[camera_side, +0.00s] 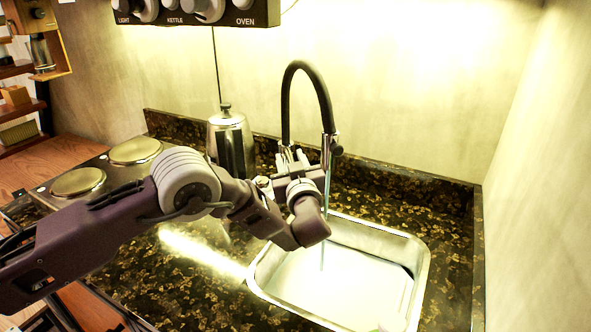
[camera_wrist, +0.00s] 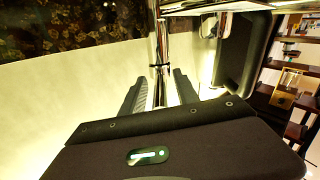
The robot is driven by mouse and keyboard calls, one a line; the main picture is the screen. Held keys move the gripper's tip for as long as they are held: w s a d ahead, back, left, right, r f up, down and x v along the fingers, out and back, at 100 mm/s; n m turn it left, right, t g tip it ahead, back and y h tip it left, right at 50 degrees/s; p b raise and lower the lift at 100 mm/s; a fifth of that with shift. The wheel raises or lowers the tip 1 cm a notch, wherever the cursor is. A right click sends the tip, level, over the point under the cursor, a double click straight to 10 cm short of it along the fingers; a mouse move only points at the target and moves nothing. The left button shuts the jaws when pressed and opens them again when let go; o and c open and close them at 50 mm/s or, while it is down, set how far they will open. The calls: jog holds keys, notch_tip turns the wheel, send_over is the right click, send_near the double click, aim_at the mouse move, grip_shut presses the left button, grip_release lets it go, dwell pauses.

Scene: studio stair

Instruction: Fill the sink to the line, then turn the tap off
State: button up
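The tap (camera_side: 287,105) has a black arched hose and a chrome spout at the back of the sink. A thin stream of water (camera_side: 324,205) falls from it. The steel sink (camera_side: 424,262) holds pale, bright water (camera_side: 345,285); a short dark mark (camera_side: 408,271) shows on its right wall, and I cannot tell if it is the line. My gripper (camera_side: 288,158) is at the tap's base, and the lever is largely hidden there. In the wrist view my gripper (camera_wrist: 160,88) has its fingers apart on either side of a chrome post (camera_wrist: 160,45), with gaps visible; contact is unclear.
A steel kettle (camera_side: 231,148) stands close behind my arm, left of the tap. Two hob plates (camera_side: 135,150) lie further left. A knob panel (camera_side: 200,12) hangs above. Dark speckled counter (camera_side: 190,275) surrounds the sink, with walls behind and right. Wooden shelves (camera_side: 35,75) are far left.

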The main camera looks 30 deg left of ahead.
jog(key=shift+w+a, duration=0.35)
jog(key=shift+w, duration=0.05)
grip_shut()
jog(key=shift+d, duration=0.1)
dwell(1.1)
